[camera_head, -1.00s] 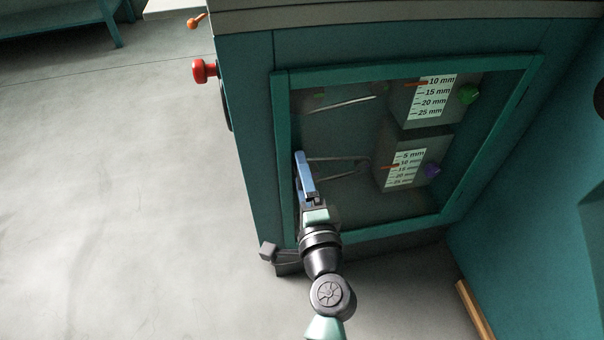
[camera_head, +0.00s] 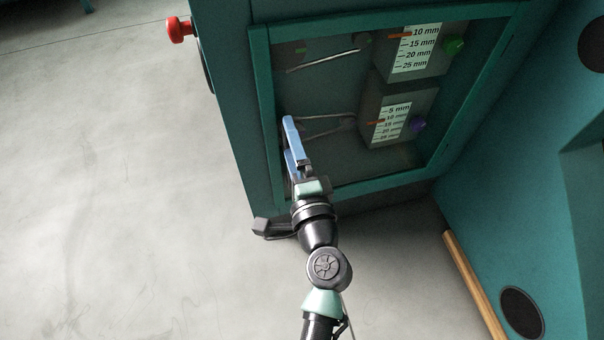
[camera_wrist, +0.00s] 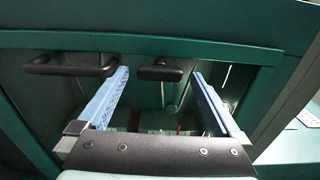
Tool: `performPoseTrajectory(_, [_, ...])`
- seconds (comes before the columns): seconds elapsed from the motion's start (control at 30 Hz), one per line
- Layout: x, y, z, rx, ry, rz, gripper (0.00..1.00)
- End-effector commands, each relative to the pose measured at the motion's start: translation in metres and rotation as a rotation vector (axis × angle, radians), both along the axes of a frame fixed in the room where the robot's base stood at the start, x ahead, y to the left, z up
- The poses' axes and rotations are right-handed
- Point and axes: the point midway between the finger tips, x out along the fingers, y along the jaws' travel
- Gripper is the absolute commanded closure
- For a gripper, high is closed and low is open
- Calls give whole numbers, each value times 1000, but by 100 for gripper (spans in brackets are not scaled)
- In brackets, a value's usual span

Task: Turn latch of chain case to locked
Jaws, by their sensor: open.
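The chain case (camera_head: 234,112) is a teal cabinet with a framed window front (camera_head: 262,105). In the wrist view, a short black bar (camera_wrist: 160,73), which looks like the latch, lies roughly level on the case front. It shows between the two blue fingers of my gripper (camera_wrist: 160,82), apparently touching neither. My gripper also shows in the head view (camera_head: 290,137), at the lower left of the window. It is open and empty. The fingers and wrist hide the latch in the head view. Exact depth to the bar is unclear.
A longer black handle (camera_wrist: 72,68) sits left of the short bar in the wrist view. Behind the window are scales with a green knob (camera_head: 453,45) and a purple knob (camera_head: 417,124). A red button (camera_head: 180,30) sticks out left. Open floor (camera_head: 120,200) lies left.

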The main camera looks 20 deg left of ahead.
Motion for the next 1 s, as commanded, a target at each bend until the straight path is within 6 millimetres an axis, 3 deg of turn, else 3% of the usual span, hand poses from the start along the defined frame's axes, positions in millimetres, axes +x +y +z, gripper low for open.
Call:
performPoseTrajectory(0.3, [-56,-39,-1,0,4,-3,0])
performPoseTrajectory(0.5, [-77,-52,0,2,3,-1,0])
performPoseTrajectory(1.0, [-83,-56,0,1,1,0,0])
